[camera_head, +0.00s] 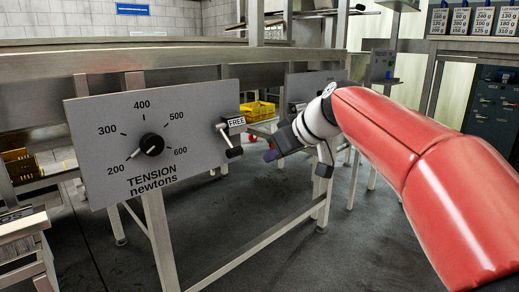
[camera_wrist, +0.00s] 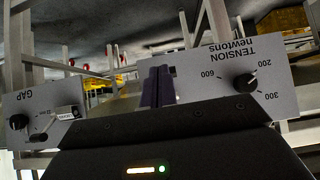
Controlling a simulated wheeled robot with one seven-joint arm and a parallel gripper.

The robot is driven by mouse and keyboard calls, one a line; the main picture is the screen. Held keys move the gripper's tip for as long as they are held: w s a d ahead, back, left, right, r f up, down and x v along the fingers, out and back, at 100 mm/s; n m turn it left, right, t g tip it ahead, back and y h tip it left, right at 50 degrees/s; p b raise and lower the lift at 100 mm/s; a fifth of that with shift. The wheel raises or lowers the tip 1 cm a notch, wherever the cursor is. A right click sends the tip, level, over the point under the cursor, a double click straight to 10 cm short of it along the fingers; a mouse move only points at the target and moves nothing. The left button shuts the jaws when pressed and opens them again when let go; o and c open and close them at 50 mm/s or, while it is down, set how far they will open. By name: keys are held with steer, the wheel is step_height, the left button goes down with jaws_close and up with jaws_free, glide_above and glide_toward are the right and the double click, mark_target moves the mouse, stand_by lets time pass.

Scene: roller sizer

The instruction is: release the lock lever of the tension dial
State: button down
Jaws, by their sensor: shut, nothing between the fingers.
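The tension dial panel (camera_head: 100,170) is a grey plate with a scale from 200 to 600 newtons and a black knob (camera_head: 150,144). The knob's white mark seems to face the 200 side. The lock lever (camera_head: 227,140), a pale rod with a black grip, slants down from the panel's right edge, under a FREE label (camera_head: 237,122). My gripper (camera_head: 270,156) is shut and empty, to the right of the lever and apart from it in the picture. In the wrist view my fingers (camera_wrist: 157,86) are together, beside the upside-down panel (camera_wrist: 215,97); the lever is not clear there.
A second panel, marked GAP (camera_wrist: 20,103), with its own knob and lever, is at the left of the wrist view. A yellow crate (camera_head: 257,110) stands behind. Metal frame legs (camera_head: 160,240) stand below the panel.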

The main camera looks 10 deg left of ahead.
steer(key=shift+s+d, duration=1.05)
steer(key=shift+d, duration=0.15)
